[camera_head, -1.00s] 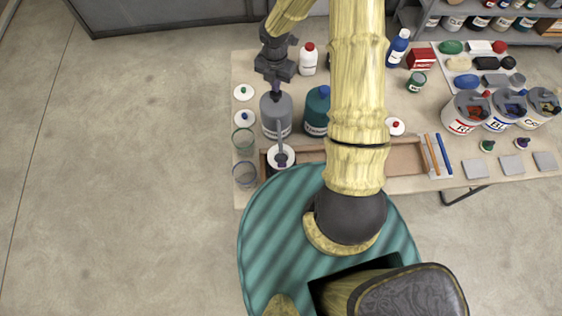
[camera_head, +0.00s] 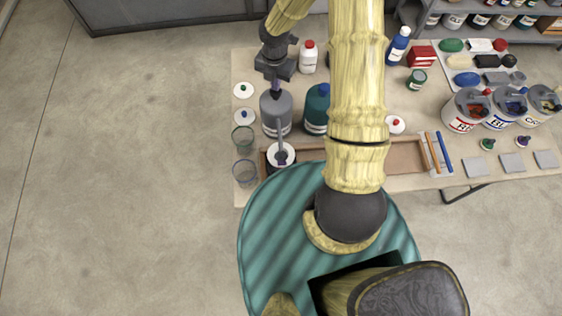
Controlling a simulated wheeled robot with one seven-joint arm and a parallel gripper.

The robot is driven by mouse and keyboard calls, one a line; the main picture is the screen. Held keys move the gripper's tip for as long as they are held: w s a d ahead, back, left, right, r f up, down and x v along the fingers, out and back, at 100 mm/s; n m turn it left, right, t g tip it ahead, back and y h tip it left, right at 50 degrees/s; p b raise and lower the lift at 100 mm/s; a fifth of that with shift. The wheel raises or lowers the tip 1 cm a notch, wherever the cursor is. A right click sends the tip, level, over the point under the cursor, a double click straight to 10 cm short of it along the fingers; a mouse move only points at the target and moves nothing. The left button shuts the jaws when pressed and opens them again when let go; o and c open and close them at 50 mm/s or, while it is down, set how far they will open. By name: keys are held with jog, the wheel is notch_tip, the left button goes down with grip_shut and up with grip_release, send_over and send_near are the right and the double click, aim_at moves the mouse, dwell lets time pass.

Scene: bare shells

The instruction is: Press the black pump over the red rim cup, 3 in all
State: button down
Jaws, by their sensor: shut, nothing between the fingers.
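A grey pump bottle (camera_head: 269,119) stands on the table. Its long grey spout reaches toward me and ends in a dark tip over a cup (camera_head: 292,155) with a pale inside and a dark rim; I cannot make out red on the rim. My gripper (camera_head: 276,86) points down at the top of this bottle. It is shut and holds nothing. The fingertips are small and dark against the pump head, so I cannot tell whether they touch it. A teal bottle (camera_head: 316,112) stands just to the right, apart from the cup.
Two clear glasses (camera_head: 243,137) and two white lids with knobs (camera_head: 243,90) stand left of the bottle. A shallow wooden tray (camera_head: 405,159) runs right from the cup. A white bottle (camera_head: 309,57) is near the gripper. Paint cans (camera_head: 463,112) stand far right. My arm hides the table's middle.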

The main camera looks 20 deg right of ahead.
jog(key=shift+f+b, duration=0.55)
jog(key=shift+f, duration=0.7)
jog(key=shift+r+p, duration=1.6)
jog(key=shift+r, duration=0.1)
jog(key=shift+f, duration=0.2)
jog(key=shift+f+b, duration=0.45)
jog(key=shift+f, duration=0.05)
